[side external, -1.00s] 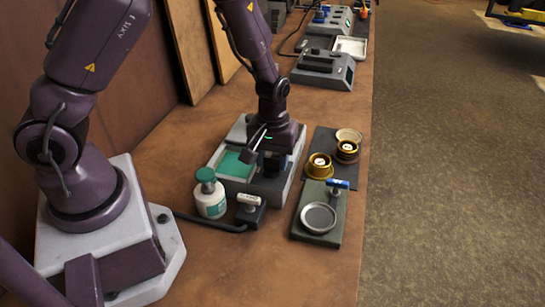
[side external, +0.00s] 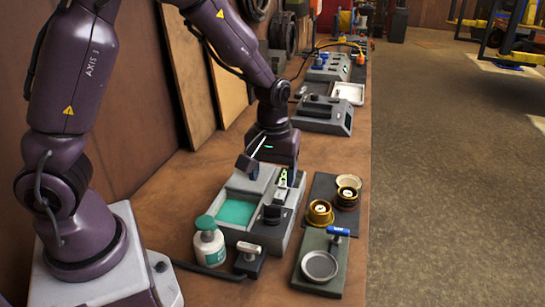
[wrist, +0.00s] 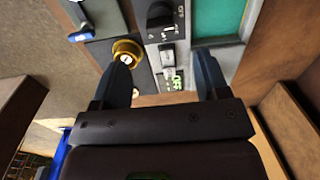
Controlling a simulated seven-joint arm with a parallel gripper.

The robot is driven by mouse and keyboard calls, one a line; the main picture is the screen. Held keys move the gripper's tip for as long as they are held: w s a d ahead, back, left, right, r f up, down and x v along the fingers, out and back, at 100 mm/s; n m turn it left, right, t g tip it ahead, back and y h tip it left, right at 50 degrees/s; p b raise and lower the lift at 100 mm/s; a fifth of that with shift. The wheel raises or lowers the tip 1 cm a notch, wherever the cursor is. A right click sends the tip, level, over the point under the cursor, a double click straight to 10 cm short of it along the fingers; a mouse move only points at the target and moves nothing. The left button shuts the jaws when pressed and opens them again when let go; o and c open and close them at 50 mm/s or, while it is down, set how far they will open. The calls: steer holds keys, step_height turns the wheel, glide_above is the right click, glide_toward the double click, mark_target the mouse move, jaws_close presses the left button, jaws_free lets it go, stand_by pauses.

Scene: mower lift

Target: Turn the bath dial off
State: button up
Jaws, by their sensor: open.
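The bath (side external: 237,212) is a grey box with a teal basin and a control strip on its right side. Its black dial (side external: 272,214) stands on the strip near the front. In the wrist view the dial (wrist: 160,14) is at the top, with a pale mark on the panel beside it. A small switch (wrist: 168,56) and a lit green display (wrist: 176,80) lie on the same strip. My gripper (wrist: 161,80) is open and empty, its fingers apart over the strip's display end. It is clear of the dial. The display's text is too small to read surely.
A white bottle with a teal cap (side external: 209,242) and a small pedal-like block (side external: 249,258) stand in front of the bath. Gold cups (side external: 320,212) sit on a dark mat to the right, near a blue-handled tool (side external: 338,233). Another grey device (side external: 325,115) stands behind.

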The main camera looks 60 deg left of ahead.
step_height(320, 180, up, 4)
steer(key=shift+r, duration=0.1)
stand_by(0.4)
steer(key=s+d+r+m+t, duration=0.2)
steer(key=s+r+m+t, duration=0.3)
steer(key=s+r+m, duration=0.4)
steer(key=s+r, duration=0.5)
steer(key=s, duration=0.1)
steer(key=shift+t, duration=0.3)
steer(key=shift+d, duration=0.1)
